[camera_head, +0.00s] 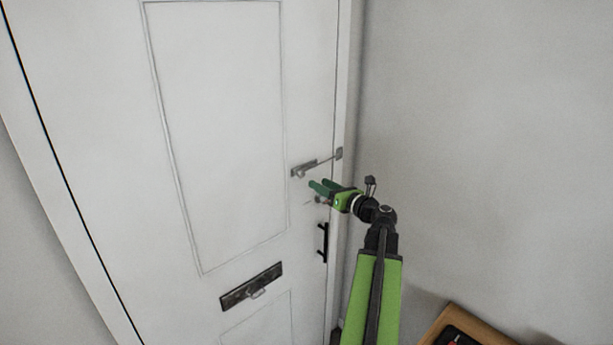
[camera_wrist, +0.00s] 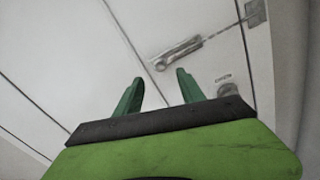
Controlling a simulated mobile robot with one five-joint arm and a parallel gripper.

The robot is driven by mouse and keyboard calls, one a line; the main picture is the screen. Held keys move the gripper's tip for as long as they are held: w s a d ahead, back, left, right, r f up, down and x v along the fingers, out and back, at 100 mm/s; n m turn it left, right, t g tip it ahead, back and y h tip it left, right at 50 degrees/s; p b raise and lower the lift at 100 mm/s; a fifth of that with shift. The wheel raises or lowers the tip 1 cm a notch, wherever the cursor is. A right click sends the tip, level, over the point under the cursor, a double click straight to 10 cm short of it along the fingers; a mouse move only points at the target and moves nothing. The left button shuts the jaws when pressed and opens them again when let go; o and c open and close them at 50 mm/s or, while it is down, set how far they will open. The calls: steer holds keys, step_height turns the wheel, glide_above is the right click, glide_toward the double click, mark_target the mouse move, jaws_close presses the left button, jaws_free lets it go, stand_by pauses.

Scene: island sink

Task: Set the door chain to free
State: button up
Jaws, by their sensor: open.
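The door chain (camera_head: 322,161) runs from a slotted metal track (camera_head: 304,169) on the white door (camera_head: 215,130) to a small plate (camera_head: 339,153) at the frame on the right. A knob-like end shows at the track's lower left end. The wrist view also shows the chain (camera_wrist: 222,32), the track (camera_wrist: 179,53) and the plate (camera_wrist: 256,12). My gripper (camera_head: 318,185) is open and empty, just below the track in the head view. In the wrist view my gripper (camera_wrist: 158,88) has its two green fingers apart, with the track beyond their tips and not between them.
A black door handle (camera_head: 323,242) and a dark letter plate (camera_head: 251,287) are lower on the door. A round lock (camera_wrist: 228,90) is right of my fingers. A grey wall (camera_head: 490,130) stands close on the right, with a wooden-edged piece (camera_head: 440,325) at bottom right.

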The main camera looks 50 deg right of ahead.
mark_target(303, 174)
steer(key=w, duration=0.8)
steer(key=shift+w+d, duration=0.25)
steer(key=shift+d, duration=0.05)
jaws_close()
stand_by(0.9)
